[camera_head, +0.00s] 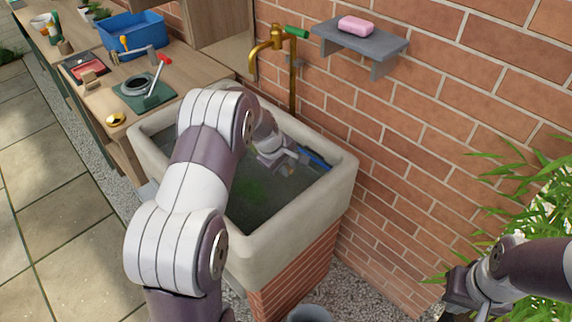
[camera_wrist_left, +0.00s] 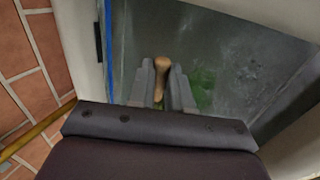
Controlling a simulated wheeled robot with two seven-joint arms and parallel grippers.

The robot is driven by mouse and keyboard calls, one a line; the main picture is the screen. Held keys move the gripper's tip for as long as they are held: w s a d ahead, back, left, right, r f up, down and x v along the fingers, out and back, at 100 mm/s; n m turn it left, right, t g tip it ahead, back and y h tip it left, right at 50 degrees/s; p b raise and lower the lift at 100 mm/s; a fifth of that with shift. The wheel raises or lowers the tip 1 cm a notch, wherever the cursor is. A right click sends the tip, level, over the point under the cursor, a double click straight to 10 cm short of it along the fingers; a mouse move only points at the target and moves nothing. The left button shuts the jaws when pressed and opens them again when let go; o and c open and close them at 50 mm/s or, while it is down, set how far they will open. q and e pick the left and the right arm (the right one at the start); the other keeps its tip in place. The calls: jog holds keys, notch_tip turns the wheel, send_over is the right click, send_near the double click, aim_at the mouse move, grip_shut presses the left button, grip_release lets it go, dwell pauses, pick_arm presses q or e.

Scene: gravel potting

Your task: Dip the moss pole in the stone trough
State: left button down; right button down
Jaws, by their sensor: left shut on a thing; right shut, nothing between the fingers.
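The stone trough (camera_head: 345,178) is a pale basin on a brick base, holding dark, murky water; its inside also shows in the left wrist view (camera_wrist_left: 240,50). My left gripper (camera_head: 292,160) is inside the trough near its back wall. In the left wrist view, the left fingers (camera_wrist_left: 161,88) are shut on a brown, rounded, wood-like end (camera_wrist_left: 161,72), which looks like part of the moss pole. A blurred green patch (camera_head: 250,188) shows in the water; I cannot tell whether it is the pole's moss. My right gripper (camera_head: 468,292) is shut and empty at the lower right.
A brass tap (camera_head: 272,42) stands behind the trough. A grey shelf (camera_head: 385,45) with pink soap (camera_head: 356,26) is on the brick wall. A wooden bench (camera_head: 190,72) with a blue crate (camera_head: 135,38) is at left. Leafy bamboo (camera_head: 530,190) stands near my right arm.

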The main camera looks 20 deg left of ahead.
pick_arm(q)
notch_tip(320, 180, down, 13)
jog(key=b, duration=0.9)
jog(key=shift+a+b, duration=0.1)
jog(key=shift+b, duration=0.3)
jog(key=shift+s+f+b, duration=0.4)
jog(key=shift+f+b, duration=0.25)
jog(key=shift+f, duration=0.05)
jog(key=shift+s+f+b, duration=0.4)
jog(key=shift+f+b, duration=0.2)
jog(key=shift+f, duration=0.05)
jog(key=shift+d+f, duration=0.1)
jog(key=shift+d, duration=0.1)
dwell(0.4)
jog(key=shift+w+r+p, duration=0.2)
jog(key=shift+r+p, duration=0.8)
jog(key=shift+w+r+p, duration=0.3)
jog(key=shift+r+p, duration=0.3)
jog(key=shift+p, duration=0.2)
jog(key=r+p, duration=0.3)
jog(key=r, duration=0.1)
jog(key=r+p, duration=0.8)
jog(key=r, duration=0.1)
jog(key=shift+w+a, duration=0.2)
jog(key=shift+w, duration=0.05)
